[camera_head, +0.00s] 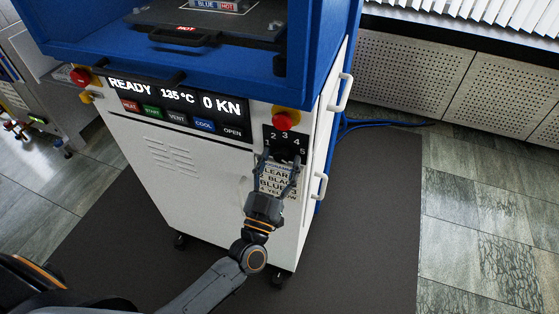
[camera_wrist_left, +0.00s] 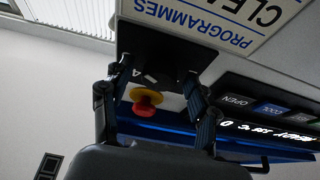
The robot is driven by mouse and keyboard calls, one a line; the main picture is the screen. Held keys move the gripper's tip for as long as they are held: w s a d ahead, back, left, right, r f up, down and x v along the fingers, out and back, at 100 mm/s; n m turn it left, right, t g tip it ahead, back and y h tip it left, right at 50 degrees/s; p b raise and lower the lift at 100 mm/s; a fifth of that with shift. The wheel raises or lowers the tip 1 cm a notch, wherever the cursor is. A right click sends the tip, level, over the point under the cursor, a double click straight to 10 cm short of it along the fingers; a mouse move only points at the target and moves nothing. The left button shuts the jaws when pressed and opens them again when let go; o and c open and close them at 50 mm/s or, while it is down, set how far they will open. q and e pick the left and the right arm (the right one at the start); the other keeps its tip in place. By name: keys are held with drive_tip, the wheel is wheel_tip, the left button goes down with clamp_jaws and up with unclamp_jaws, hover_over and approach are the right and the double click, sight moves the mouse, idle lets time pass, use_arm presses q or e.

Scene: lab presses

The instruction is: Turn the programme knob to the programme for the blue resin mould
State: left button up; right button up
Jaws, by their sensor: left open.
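The fingers also show in the left wrist view (camera_wrist_left: 154,85), where the dial plate (camera_wrist_left: 150,42) appears upside down. The knob's pointer setting is not readable. The programme label (camera_head: 273,180) below is partly covered by the gripper; a "BLUE" line shows. My right gripper is not in view.
A red stop button (camera_head: 285,120) sits just above the dial. A display (camera_head: 180,95) reads READY, 135 °C, 0 KN, with buttons below. White handles (camera_head: 320,186) stand out at the cabinet's right side. Dark mat (camera_head: 365,230) surrounds the press.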

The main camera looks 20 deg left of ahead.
use_arm(q)
drive_tip(key=shift+c, duration=0.5)
drive_tip(key=c, duration=1.1)
drive_tip(key=shift+o, duration=0.2)
